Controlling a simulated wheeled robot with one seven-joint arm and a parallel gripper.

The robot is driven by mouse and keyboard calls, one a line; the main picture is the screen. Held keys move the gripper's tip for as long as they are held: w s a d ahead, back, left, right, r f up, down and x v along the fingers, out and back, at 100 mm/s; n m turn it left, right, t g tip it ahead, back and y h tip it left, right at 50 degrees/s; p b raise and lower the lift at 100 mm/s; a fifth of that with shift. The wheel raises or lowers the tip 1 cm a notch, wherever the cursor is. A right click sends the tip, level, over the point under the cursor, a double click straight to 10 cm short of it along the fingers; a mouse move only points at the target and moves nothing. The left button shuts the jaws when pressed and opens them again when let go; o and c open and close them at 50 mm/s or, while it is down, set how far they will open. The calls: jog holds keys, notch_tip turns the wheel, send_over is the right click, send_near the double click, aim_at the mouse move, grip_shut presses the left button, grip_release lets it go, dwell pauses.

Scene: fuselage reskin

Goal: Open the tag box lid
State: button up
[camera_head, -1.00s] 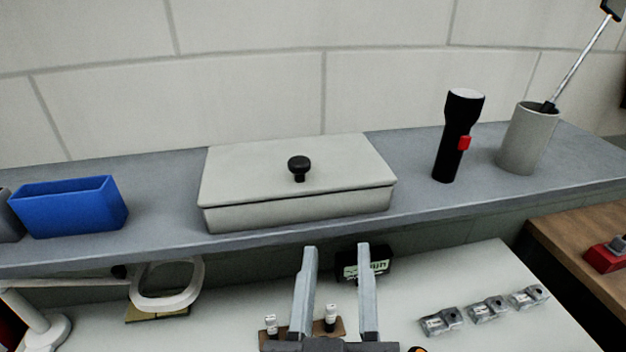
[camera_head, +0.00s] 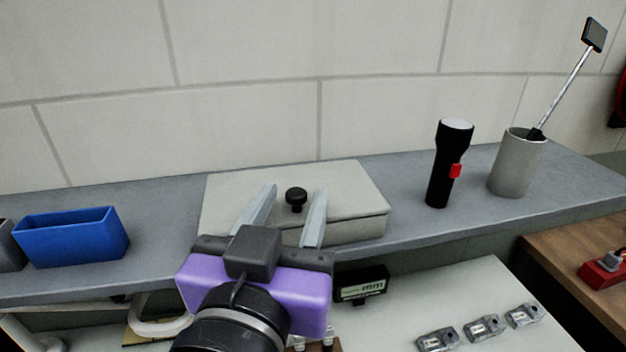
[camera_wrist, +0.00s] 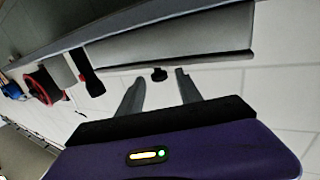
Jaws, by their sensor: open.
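The tag box (camera_head: 350,233) is a light grey box on the grey shelf, with its flat lid (camera_head: 345,180) closed. A black knob (camera_head: 296,197) stands on the lid; it also shows in the wrist view (camera_wrist: 159,74). My gripper (camera_head: 294,190) is open and empty, its two fingers pointing toward the knob. In the head view the fingertips appear on either side of the knob. In the wrist view the knob shows just beyond the fingertips, between them and apart from them. My gripper hides the box's front left part in the head view.
On the shelf (camera_head: 450,228), a blue bin (camera_head: 70,240) stands at left. A black flashlight (camera_head: 445,165) and a grey cup (camera_head: 515,165) with a mirror tool stand at right. Below are a small display (camera_head: 362,285) and several metal clips (camera_head: 483,328). The wall is behind.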

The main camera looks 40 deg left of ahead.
aim_at(291, 184)
jog(key=shift+x, duration=1.3)
grip_shut()
dwell(0.5)
